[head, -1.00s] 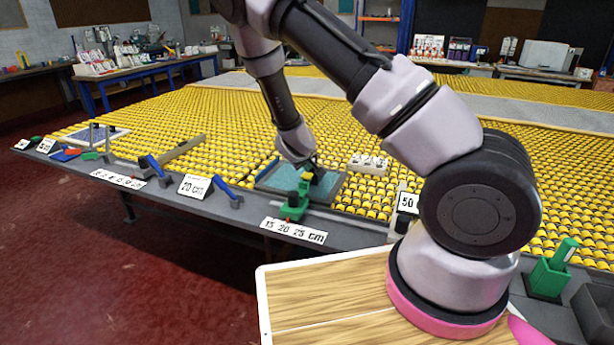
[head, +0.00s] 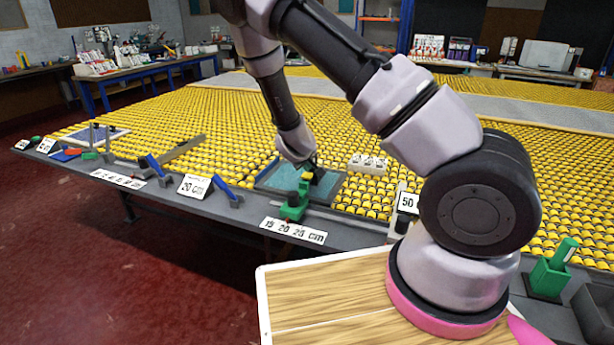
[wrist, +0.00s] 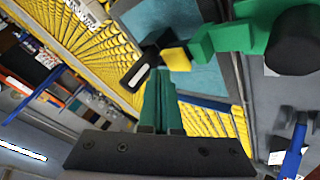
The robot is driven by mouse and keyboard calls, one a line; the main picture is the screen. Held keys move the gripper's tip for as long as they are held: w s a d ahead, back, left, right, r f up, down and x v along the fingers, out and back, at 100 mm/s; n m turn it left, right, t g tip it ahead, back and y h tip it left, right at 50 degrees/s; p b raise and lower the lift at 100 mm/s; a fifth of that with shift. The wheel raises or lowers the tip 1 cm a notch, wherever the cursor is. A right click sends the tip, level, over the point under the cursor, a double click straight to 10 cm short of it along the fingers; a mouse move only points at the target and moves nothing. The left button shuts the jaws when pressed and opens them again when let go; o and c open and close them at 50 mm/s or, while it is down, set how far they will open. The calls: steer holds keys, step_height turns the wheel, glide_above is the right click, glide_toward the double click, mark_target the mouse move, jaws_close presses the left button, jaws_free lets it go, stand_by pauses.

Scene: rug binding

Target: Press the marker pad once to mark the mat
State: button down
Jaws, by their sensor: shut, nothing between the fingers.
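A teal mat (head: 272,179) lies in a dark frame near the front edge of the roller table; it also shows in the wrist view (wrist: 205,82). A green marking device (head: 292,210) stands at the mat's front edge. Its green arm (wrist: 232,38) reaches over the mat and ends in a yellow and black piece (wrist: 176,58), which I take to be the marker pad. My gripper (head: 314,168) is over the mat, close to this piece. In the wrist view, its green fingers (wrist: 158,78) are together and empty. I cannot tell whether the tips touch the pad.
A label reading 15 20 25 cm (head: 293,231) is on the table's front edge. A white block (head: 368,163) stands right of the mat. Blue-handled tools (head: 226,190) and a 20 cm sign (head: 194,186) stand to the left. Yellow rollers fill the table behind.

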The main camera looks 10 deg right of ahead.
steer(key=shift+f, duration=0.1)
steer(key=shift+f, duration=0.3)
steer(key=shift+f, duration=0.7)
stand_by(0.8)
stand_by(0.3)
steer(key=shift+r, duration=1.1)
steer(key=shift+r, duration=0.1)
steer(key=shift+r, duration=2.4)
